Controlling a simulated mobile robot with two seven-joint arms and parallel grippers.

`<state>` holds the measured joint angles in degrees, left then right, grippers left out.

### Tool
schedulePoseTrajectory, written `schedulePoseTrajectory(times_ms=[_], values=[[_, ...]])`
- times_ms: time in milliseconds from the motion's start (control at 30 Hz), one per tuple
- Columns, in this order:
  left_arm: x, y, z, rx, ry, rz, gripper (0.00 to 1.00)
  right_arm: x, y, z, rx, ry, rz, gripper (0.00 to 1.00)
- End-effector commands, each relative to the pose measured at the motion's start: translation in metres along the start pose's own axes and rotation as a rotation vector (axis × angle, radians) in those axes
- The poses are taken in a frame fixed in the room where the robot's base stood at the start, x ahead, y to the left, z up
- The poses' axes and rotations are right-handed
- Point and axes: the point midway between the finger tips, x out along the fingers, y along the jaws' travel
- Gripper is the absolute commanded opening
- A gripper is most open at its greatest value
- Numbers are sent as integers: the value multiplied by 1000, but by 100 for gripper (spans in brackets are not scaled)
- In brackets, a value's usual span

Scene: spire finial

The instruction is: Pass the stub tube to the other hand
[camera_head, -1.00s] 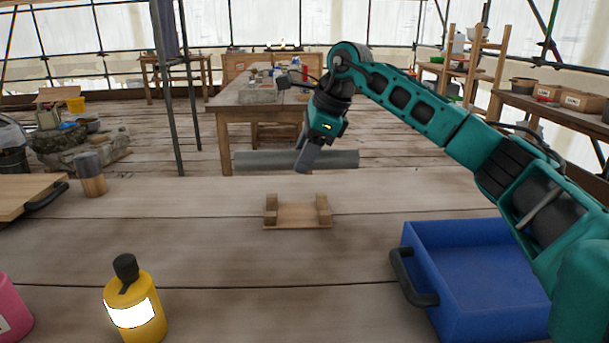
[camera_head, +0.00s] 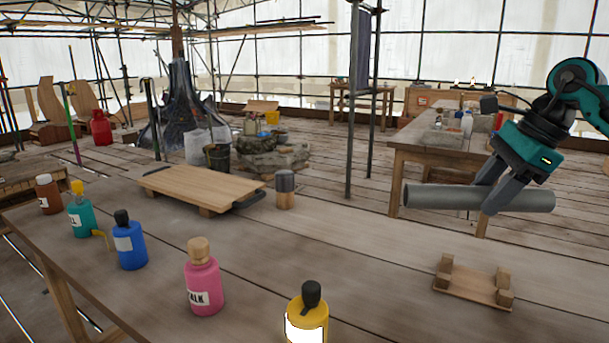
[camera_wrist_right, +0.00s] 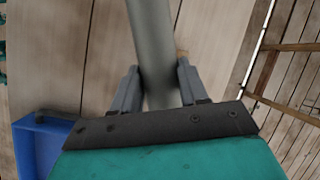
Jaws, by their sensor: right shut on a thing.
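The stub tube (camera_head: 430,197) is a grey cylinder, held roughly level above the table at the right of the head view. My right gripper (camera_head: 490,200) is shut on it, a little right of its middle. In the right wrist view the tube (camera_wrist_right: 152,40) runs up between the two fingers of the right gripper (camera_wrist_right: 158,88). Its near end is hidden behind the gripper body. My left gripper is in no view.
A wooden cradle (camera_head: 472,287) stands on the table below the tube. Bottles, among them yellow (camera_head: 306,318), pink (camera_head: 203,285) and blue (camera_head: 130,248), line the near edge. A blue tray (camera_wrist_right: 40,145) shows in the wrist view.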

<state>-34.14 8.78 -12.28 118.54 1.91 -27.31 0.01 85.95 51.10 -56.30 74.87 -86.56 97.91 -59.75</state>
Motion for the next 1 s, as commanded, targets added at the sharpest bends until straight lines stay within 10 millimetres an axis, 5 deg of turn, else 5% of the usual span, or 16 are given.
schedulePoseTrajectory(times_ms=[500, 800, 1000], values=[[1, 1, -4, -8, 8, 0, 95, 93, 112, 55, -1083, -233, 451, 1], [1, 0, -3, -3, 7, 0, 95, 114, 160, 65, -1466, -315, 609, 1], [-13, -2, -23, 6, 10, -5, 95, 102, 157, 70, -1473, -319, 609, 1]])
